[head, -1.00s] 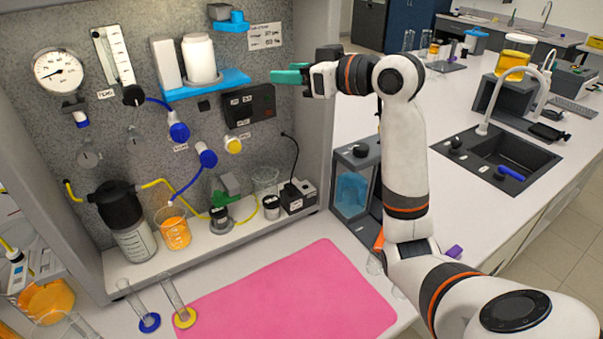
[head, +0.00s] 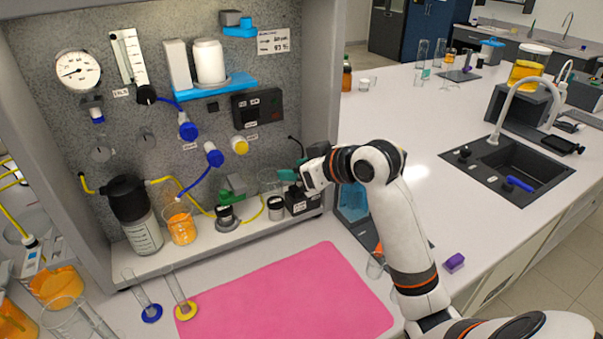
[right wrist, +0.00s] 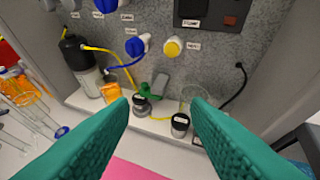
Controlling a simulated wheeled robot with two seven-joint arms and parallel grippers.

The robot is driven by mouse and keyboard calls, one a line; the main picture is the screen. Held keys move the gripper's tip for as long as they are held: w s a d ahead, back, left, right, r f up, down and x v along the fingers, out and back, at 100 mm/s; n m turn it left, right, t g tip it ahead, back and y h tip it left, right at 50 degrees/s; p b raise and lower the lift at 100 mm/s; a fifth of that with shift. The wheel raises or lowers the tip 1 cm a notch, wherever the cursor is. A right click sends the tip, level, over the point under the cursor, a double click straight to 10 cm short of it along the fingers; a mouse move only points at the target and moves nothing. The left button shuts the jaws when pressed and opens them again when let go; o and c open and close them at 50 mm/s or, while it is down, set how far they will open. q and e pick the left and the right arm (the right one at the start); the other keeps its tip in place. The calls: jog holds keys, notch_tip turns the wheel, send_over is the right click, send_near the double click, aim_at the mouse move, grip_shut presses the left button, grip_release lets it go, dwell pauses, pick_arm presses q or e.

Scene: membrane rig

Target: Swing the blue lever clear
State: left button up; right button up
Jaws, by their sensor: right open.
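Several blue fittings sit on the grey rig panel: an upper blue valve (head: 188,130) and a lower blue valve (head: 214,156) with blue tubing. I cannot tell which is the blue lever. The lower one also shows in the right wrist view (right wrist: 136,46), beside a yellow knob (right wrist: 172,47). My right gripper (head: 288,174) has green fingers, spread apart with nothing between them in the right wrist view (right wrist: 160,115). It is to the right of and slightly below the blue valves, above the rig's lower shelf, apart from them. My left gripper is out of view.
The lower shelf holds a black-capped bottle (head: 131,210), an orange beaker (head: 180,225), a green-handled fitting (head: 230,192) and a black box (head: 302,200). A pink mat (head: 290,295) lies in front, clear. The rig's right side wall (head: 320,80) stands close to my right arm.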

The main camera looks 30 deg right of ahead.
jog(key=shift+s+f, duration=0.15)
jog(key=shift+f, duration=0.2)
